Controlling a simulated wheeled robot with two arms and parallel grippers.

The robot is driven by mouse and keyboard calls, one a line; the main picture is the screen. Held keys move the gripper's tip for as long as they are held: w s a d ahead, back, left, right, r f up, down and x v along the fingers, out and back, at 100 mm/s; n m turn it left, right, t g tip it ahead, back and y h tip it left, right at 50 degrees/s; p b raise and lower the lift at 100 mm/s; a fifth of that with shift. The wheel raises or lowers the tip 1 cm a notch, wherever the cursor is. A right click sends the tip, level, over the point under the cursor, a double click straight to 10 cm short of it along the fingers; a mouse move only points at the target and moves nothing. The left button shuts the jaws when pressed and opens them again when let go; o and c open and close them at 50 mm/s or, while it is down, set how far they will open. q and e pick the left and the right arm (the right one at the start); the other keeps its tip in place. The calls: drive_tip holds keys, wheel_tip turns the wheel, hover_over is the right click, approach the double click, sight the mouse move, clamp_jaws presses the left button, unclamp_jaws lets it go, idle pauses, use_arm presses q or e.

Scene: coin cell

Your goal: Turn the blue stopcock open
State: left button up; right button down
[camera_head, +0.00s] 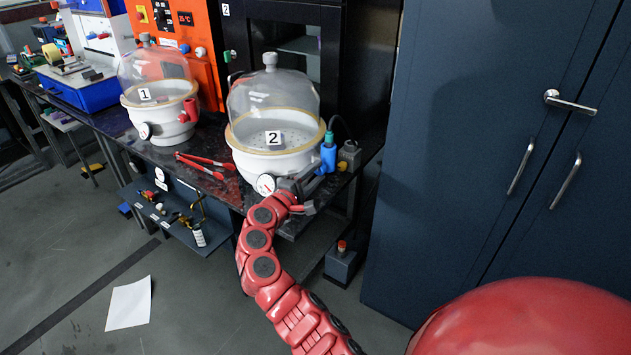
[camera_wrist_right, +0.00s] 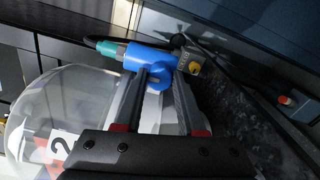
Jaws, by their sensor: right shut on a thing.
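The blue stopcock (camera_head: 328,156) is at the right side of the second bell-jar vessel, with a green end on top. In the right wrist view the blue stopcock (camera_wrist_right: 143,58) lies across the far end of my fingers, its green end to the left. My right gripper (camera_head: 310,178) reaches it from the front left. Its two fingers (camera_wrist_right: 162,85) are shut on the blue stopcock, at its lower part; the fingers partly hide the grasped part. The vessel marked 2 (camera_head: 252,165) has a clear dome and a dial gauge (camera_head: 266,184). My left gripper is not in view.
A second vessel marked 1 (camera_head: 160,133) stands to the left. Red tongs (camera_head: 205,166) lie between the vessels on the dark bench. A grey block (camera_head: 350,155) with a cable is just right of the stopcock. Dark blue cabinets (camera_head: 440,150) stand at the right.

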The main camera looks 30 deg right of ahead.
drive_tip(key=shift+m, duration=0.3)
drive_tip(key=c, duration=0.5)
unclamp_jaws()
drive_tip(key=b+v, duration=0.1)
drive_tip(key=v, duration=1.6)
drive_tip(key=shift+a, duration=0.2)
